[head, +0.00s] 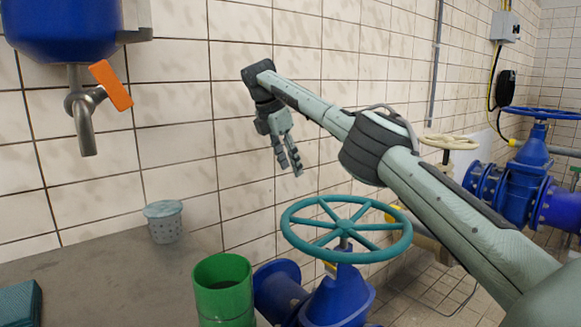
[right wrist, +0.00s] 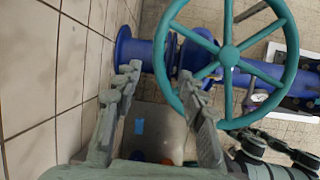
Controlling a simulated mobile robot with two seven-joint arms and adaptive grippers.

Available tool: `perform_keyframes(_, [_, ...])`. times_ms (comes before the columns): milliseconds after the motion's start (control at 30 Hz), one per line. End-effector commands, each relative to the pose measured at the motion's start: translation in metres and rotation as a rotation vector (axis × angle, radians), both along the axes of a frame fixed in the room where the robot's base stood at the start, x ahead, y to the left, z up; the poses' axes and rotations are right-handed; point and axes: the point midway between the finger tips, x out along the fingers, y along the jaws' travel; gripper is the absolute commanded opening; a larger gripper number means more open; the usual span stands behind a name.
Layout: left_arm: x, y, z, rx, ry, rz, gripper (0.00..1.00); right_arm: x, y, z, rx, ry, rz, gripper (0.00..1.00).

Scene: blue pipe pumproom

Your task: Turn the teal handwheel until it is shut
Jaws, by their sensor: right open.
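The teal handwheel (head: 343,225) is a round rim with several spokes, mounted on a blue valve body (head: 340,296) at the lower middle of the head view. In the right wrist view the handwheel (right wrist: 229,56) fills the upper right, with its blue pipe beneath. My right gripper (head: 291,172) is open and empty, fingers pointing down, above and to the left of the wheel near the tiled wall. In the right wrist view its fingers (right wrist: 159,74) are spread, and the right fingertip overlaps the wheel's left rim in the picture; contact cannot be told. My left gripper is not in view.
A green cylinder (head: 223,289) stands left of the valve. A grey counter (head: 105,268) with a perforated cup (head: 164,222) lies along the tiled wall. A tap with an orange lever (head: 110,85) hangs upper left. Another blue valve (head: 531,165) stands at the right.

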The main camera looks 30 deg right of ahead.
Motion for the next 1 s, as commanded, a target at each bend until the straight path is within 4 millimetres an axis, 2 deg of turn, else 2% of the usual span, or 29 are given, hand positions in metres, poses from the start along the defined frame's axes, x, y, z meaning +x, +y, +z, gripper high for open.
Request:
perform_keyframes(33, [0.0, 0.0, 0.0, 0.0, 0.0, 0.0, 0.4, 0.0, 0.0, 0.0, 0.0, 0.0, 0.0, 0.41])
perform_keyframes(267, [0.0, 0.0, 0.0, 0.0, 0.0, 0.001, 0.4, -0.001, -0.002, -0.002, 0.006, 0.01, 0.021, 0.12])
perform_keyframes(367, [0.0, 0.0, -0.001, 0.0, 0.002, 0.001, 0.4, -0.008, -0.012, -0.006, 0.03, 0.059, 0.133, 0.0])
perform_keyframes(467, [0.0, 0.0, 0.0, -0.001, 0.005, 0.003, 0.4, -0.022, -0.028, -0.014, 0.076, 0.145, 0.367, 0.0])
perform_keyframes(667, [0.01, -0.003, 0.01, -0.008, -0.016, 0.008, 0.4, -0.069, -0.064, -0.023, 0.169, 0.288, 1.037, 0.0])
perform_keyframes(867, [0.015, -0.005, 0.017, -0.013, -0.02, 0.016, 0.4, -0.128, -0.093, -0.024, 0.176, 0.331, 1.749, 0.0])
perform_keyframes(1000, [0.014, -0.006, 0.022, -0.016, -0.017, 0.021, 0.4, -0.175, -0.107, -0.021, 0.112, 0.313, 2.234, 0.0])
